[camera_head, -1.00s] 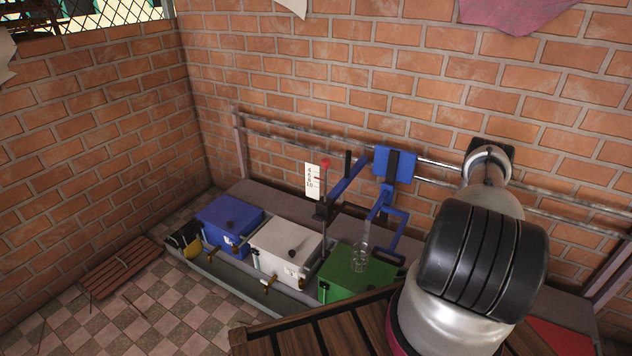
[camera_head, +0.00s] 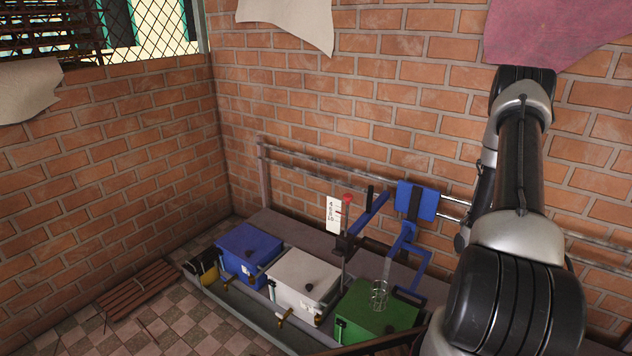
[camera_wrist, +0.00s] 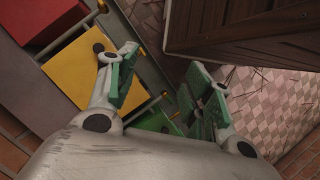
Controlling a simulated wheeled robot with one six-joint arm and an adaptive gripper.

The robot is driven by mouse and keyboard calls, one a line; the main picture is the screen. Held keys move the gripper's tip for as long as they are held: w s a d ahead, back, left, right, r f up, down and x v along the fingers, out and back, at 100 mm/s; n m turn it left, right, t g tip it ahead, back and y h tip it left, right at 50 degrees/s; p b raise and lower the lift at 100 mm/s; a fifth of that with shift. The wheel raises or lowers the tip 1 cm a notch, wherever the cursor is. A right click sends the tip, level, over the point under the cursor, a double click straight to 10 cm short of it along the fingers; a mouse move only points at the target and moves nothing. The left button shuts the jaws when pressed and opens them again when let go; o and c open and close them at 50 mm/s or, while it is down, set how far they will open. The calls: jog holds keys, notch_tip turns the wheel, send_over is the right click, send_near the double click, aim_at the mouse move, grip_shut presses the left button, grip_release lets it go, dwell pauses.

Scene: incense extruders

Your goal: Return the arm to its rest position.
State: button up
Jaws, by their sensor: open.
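My gripper (camera_wrist: 160,88) shows in the wrist view with its two green-padded fingers spread apart. Nothing is between them. Below the fingers in that view are a yellow box (camera_wrist: 82,70), a red box (camera_wrist: 38,18) and part of a green box (camera_wrist: 155,121). In the head view my arm stands raised on the right, in front of the brick wall. The gripper itself is hidden or out of frame there.
A blue box (camera_head: 248,249), a white box (camera_head: 300,279) and a green box (camera_head: 372,312) stand in a row along the wall. A blue bracket (camera_head: 417,201) hangs on the wall rail above a wire whisk-like tool (camera_head: 379,294). A slatted wooden mat (camera_head: 140,289) lies on the checkered floor. A dark wooden surface (camera_wrist: 235,28) shows in the wrist view.

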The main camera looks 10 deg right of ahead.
jog(key=w+a+r+m+h, duration=0.1)
jog(key=w+a+r, duration=0.15)
jog(key=r, duration=1.05)
jog(key=w+a+r+m, duration=0.1)
jog(key=a+r, duration=0.2)
jog(key=r, duration=0.9)
jog(key=s+a+r+n+t, duration=0.1)
jog(key=a+r+t, duration=0.3)
jog(key=a+r, duration=0.4)
jog(key=s+a+r+n+t, duration=0.1)
jog(key=a+r+t, duration=0.3)
jog(key=r, duration=1.2)
jog(key=a+n, duration=0.1)
jog(key=a, duration=0.2)
jog(key=shift+a+h, duration=0.4)
